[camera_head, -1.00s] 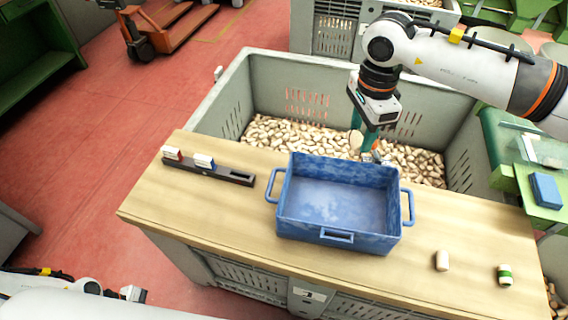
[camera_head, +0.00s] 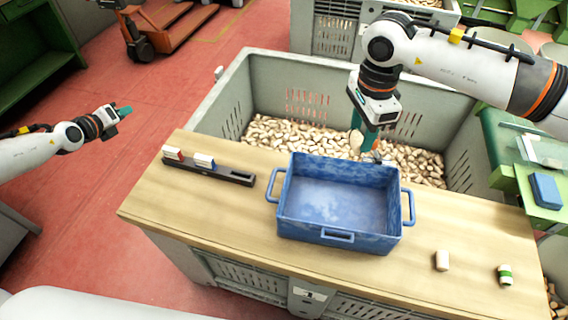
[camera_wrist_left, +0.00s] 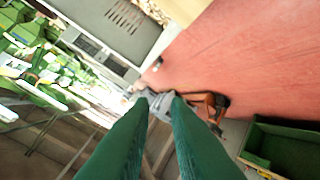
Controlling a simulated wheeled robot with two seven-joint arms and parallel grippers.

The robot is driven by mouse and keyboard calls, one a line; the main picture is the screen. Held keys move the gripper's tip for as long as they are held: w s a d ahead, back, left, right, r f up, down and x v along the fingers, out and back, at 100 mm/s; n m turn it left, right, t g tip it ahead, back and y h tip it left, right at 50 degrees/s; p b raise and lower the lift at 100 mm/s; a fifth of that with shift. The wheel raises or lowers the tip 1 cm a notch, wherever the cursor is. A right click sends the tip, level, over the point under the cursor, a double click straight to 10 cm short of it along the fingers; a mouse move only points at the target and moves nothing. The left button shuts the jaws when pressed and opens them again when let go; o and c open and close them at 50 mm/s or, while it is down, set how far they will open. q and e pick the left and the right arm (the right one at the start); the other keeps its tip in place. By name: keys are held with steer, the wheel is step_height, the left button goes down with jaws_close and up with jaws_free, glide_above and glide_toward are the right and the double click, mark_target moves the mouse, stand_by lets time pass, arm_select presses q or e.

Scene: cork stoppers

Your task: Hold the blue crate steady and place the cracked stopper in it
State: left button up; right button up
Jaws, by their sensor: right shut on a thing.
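The blue crate (camera_head: 340,237) stands on the wooden bench, empty, with a handle at each side. My right gripper (camera_head: 362,146) is just behind the crate's back rim, over the large grey bin, and is shut on a pale stopper (camera_head: 356,140). Any crack in it is too small to see. My left gripper (camera_head: 123,110) is out over the red floor, left of the bench and well apart from the crate. Its two green fingers in the left wrist view (camera_wrist_left: 160,100) are parted with nothing held between them.
A plain stopper (camera_head: 441,260) and a green-banded stopper (camera_head: 505,275) stand on the bench right of the crate. A dark rack (camera_head: 235,177) with a red-and-white and a blue-and-white block lies to the left. The grey bin (camera_head: 270,75) behind holds many stoppers.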

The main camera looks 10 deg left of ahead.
arm_select(q)
steer(key=w+d+f+m+g+h, duration=0.2)
steer(key=w+d+h, duration=0.1)
steer(key=d, duration=0.8)
steer(key=m+g, duration=0.5)
steer(key=g, duration=0.5)
glide_above(284, 192)
steer(key=w+a, duration=0.4)
steer(key=shift+y, duration=0.4)
steer(key=x, duration=0.4)
steer(key=shift+a, duration=0.2)
steer(key=s+d+r+y, duration=0.2)
steer(key=d, duration=0.1)
steer(key=shift+s+d+r+g, duration=0.1)
steer(key=shift+s+d+g, duration=0.05)
steer(key=shift+g, duration=0.25)
steer(key=shift+f+y, duration=0.3)
steer(key=shift+f, duration=0.2)
step_height(284, 192, down, 11)
steer(key=shift+r, duration=0.1)
jaws_close()
